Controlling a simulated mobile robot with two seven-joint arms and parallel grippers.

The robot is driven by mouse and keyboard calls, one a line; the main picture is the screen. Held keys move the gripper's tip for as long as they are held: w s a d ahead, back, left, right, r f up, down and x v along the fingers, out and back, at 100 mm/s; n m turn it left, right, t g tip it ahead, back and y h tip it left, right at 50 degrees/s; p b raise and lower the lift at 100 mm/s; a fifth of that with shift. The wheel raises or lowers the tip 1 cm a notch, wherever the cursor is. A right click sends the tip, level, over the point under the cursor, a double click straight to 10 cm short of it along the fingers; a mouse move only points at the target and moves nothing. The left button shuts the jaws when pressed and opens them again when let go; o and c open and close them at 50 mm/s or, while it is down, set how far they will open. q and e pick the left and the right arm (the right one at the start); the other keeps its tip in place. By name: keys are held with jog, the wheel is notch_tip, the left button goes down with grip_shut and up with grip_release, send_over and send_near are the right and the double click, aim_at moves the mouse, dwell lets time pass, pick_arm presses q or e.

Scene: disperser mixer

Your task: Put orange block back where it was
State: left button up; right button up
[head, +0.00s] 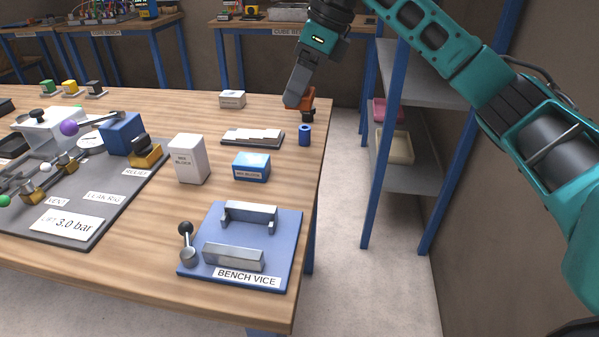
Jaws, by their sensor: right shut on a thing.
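The orange block (308,97) is at the far right corner of the wooden bench, partly hidden behind my right gripper. My right gripper (298,100) comes down from above and is shut on the orange block. A small dark piece shows just below the block; I cannot tell whether the block touches it or the bench top. My left gripper is not in view.
A blue cylinder (304,134) stands just in front of the block. A grey tray (227,138), a white box (232,99), a blue box (251,167) and the bench vice (285,240) are nearby. The shelf rack (412,175) stands right of the bench.

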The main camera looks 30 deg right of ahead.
notch_tip(320, 180, down, 13)
jog(key=shift+f+b, duration=0.1)
jog(key=shift+b, duration=0.65)
jog(key=shift+f, duration=1.85)
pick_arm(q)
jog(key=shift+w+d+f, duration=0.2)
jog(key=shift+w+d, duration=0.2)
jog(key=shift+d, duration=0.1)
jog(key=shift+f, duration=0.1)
pick_arm(e)
jog(key=shift+f, duration=0.1)
jog(key=shift+f+b, duration=0.15)
jog(key=shift+b, duration=0.2)
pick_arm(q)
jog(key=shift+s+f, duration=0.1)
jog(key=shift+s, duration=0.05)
pick_arm(e)
jog(key=o, duration=1)
jog(key=shift+o, duration=0.2)
